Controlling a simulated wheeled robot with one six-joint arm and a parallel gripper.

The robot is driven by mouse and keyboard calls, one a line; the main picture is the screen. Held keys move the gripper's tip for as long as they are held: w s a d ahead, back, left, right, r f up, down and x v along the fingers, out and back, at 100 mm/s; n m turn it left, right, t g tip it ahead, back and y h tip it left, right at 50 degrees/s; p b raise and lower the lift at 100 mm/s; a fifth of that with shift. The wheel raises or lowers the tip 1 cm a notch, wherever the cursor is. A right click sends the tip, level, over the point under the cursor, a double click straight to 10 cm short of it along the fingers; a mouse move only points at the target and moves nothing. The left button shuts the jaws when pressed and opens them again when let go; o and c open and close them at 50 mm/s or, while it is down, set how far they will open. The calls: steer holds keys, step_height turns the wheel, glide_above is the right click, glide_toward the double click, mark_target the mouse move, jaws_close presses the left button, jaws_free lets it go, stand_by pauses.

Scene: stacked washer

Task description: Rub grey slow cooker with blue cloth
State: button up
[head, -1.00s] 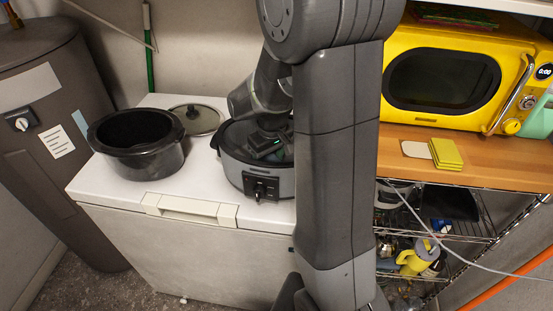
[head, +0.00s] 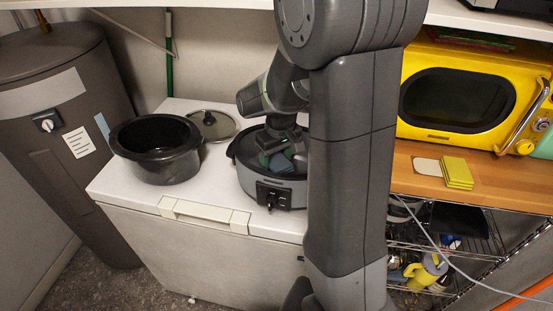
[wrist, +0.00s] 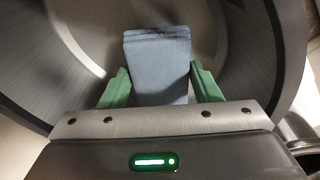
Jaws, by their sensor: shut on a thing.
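The grey slow cooker (head: 247,181) stands open on a white chest, its dark control panel facing front. My gripper (head: 281,160) reaches down into its mouth from above. The blue cloth (head: 279,164) is a folded block between the green fingers. In the wrist view, my gripper (wrist: 162,86) is shut on the blue cloth (wrist: 157,55), which sticks out beyond the fingertips. The slow cooker's curved inner wall (wrist: 240,110) surrounds it there. I cannot tell whether the cloth touches the wall or floor. My arm hides the cooker's right side in the head view.
A black pot (head: 157,166) stands left of the cooker, with a glass lid (head: 220,128) behind it. A yellow microwave (head: 465,95) and yellow sponges (head: 456,172) are on the wooden shelf at right. A brown tank (head: 70,140) stands at far left.

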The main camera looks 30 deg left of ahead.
steer(key=shift+r+p, duration=0.5)
steer(key=shift+r, duration=0.55)
steer(key=shift+r+p, duration=1.1)
steer(key=shift+r, duration=0.4)
steer(key=shift+r, duration=0.1)
